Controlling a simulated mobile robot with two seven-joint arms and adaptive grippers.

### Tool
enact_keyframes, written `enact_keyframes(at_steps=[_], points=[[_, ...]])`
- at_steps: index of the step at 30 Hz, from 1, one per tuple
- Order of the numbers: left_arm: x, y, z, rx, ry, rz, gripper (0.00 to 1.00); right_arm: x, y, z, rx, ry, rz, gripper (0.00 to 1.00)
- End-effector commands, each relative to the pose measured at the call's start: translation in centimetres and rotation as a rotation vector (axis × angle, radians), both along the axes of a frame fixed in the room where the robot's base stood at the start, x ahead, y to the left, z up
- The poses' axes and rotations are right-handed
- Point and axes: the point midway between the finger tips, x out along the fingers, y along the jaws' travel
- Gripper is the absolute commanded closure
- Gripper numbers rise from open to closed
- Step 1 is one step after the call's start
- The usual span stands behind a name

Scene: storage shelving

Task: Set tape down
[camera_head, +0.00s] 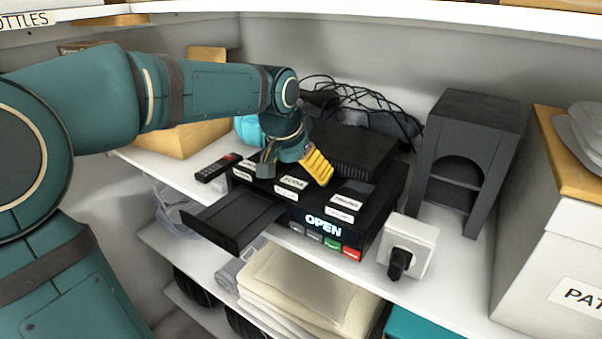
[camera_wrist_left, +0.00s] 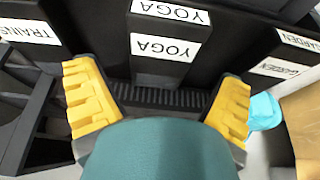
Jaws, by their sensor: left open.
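Several black tapes with white labels lie side by side on a black player whose front display reads OPEN (camera_head: 323,226). The middle tape, labelled YOGA (camera_wrist_left: 166,47), also shows in the head view (camera_head: 291,183). My left gripper (camera_head: 292,168) is open over the YOGA tape. In the left wrist view its yellow-padded fingers (camera_wrist_left: 160,85) are apart, one toward each side of that tape, with no visible grip. My right gripper is not in view.
An open black drawer (camera_head: 232,218) sticks out at the player's front left. A remote (camera_head: 218,167) lies left of it. A white socket box (camera_head: 408,246) stands at front right, a dark stand (camera_head: 466,160) behind it. Loose cables (camera_head: 365,100) lie behind. A shelf board overhangs above.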

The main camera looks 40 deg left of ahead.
Motion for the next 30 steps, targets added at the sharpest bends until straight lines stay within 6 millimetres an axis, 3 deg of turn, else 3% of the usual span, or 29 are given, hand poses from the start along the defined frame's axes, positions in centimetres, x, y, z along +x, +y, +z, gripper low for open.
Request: enact_keyframes(at_steps=[3,10,30], points=[[-0.8,-0.1,2.2,0.002,-0.004,-0.001,0.06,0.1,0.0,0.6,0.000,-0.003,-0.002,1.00],[-1.9,-0.2,4.7,0.001,-0.002,-0.001,0.06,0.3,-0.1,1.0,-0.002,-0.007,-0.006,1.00],[-2.1,-0.3,5.1,0.000,0.000,-0.001,0.06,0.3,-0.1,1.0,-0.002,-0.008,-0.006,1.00]])
